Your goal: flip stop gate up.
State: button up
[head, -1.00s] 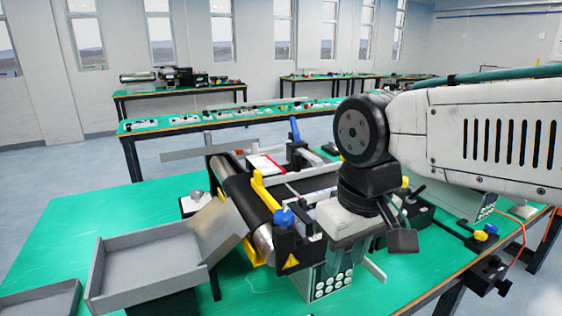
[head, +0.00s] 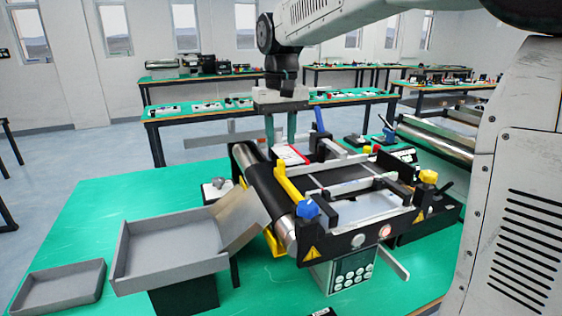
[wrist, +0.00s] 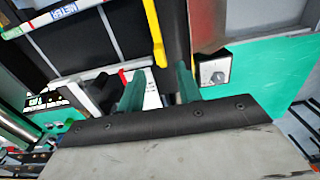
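A mini conveyor with a black belt (head: 264,185) stands on the green table. A yellow bar (head: 287,184), which looks like the stop gate, lies across the belt near its left end; I cannot clearly tell its angle. It also shows at the top of the wrist view (wrist: 154,32). My gripper (head: 280,137) points down above the conveyor's far side, beyond the bar's far end. In the wrist view its green fingers (wrist: 160,84) are apart with nothing held. A white and red box (head: 291,155) lies below and beside the fingers.
A blue upright lever (head: 318,118) stands just right of my gripper. A grey tray (head: 121,250) sits at the chute's left.

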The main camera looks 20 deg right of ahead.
aim_at(281, 161)
notch_tip(281, 161, down, 7)
jog(key=shift+r, duration=0.1)
dwell(0.3)
grip_shut()
